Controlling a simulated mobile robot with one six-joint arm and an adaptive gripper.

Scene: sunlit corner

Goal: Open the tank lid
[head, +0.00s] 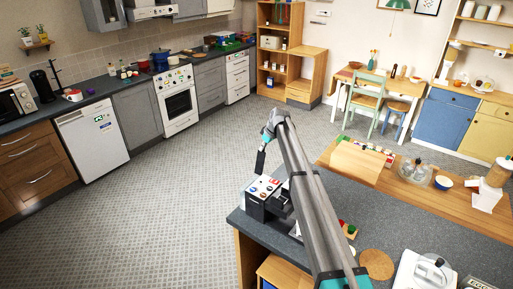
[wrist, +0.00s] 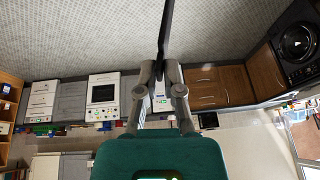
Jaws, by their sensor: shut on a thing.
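The machine (head: 257,209) stands at the left corner of the dark counter, with a pale top carrying several coloured round marks. A thin black flap, which looks like the tank lid (head: 261,161), stands almost upright above its back edge. Whether it is still joined to the machine is hard to tell. My gripper (head: 265,146) is at the upper end of this flap, shut on it. In the wrist view, my gripper (wrist: 160,70) closes around the black lid (wrist: 165,30), seen edge-on. My arm hides the machine's right side.
The dark counter (head: 400,225) runs right from the machine, with a round wooden board (head: 376,264) and a white appliance (head: 425,272). A cutting board (head: 356,164) lies on the wooden top behind. The tiled floor (head: 170,205) to the left is clear.

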